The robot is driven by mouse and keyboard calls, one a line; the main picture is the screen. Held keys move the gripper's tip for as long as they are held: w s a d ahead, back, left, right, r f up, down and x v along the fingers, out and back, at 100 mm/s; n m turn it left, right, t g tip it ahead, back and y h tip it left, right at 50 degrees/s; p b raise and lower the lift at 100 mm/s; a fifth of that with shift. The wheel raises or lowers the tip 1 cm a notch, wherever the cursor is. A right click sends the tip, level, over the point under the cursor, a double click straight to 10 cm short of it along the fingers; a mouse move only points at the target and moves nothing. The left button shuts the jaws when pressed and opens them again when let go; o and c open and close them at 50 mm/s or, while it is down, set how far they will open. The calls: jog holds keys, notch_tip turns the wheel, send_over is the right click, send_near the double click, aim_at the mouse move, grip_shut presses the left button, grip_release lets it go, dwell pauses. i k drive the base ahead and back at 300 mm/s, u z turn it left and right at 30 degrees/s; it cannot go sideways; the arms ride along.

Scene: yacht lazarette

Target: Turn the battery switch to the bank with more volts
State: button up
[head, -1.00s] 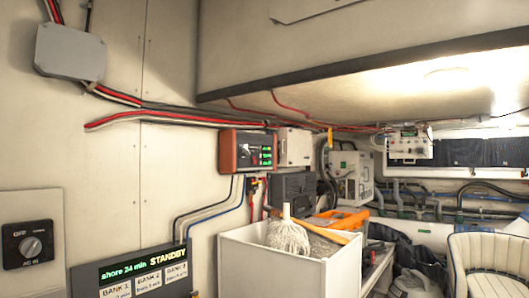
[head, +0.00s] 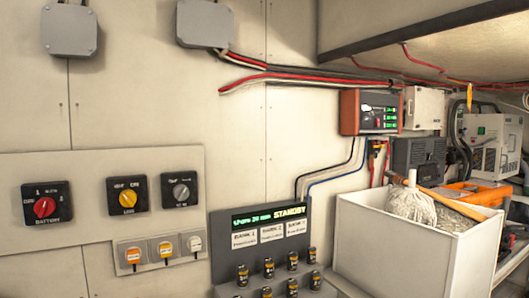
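The battery switch (head: 46,206) is a black square plate with a red round knob, labelled BATTERY, on the white wall panel at the left. Its position marks are too small to read surely. An orange-sided meter (head: 370,112) on the wall has small green readouts that I cannot read. My gripper is not in view.
A yellow-knob switch (head: 127,196) and a grey-knob switch (head: 181,191) sit right of the battery switch. Small rocker-like switches (head: 165,247) are below. A white bin (head: 410,245) with a mop stands at right.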

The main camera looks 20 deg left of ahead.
aim_at(45, 206)
jog(key=u, duration=2.3)
jog(key=i, duration=0.9)
jog(key=u, duration=1.5)
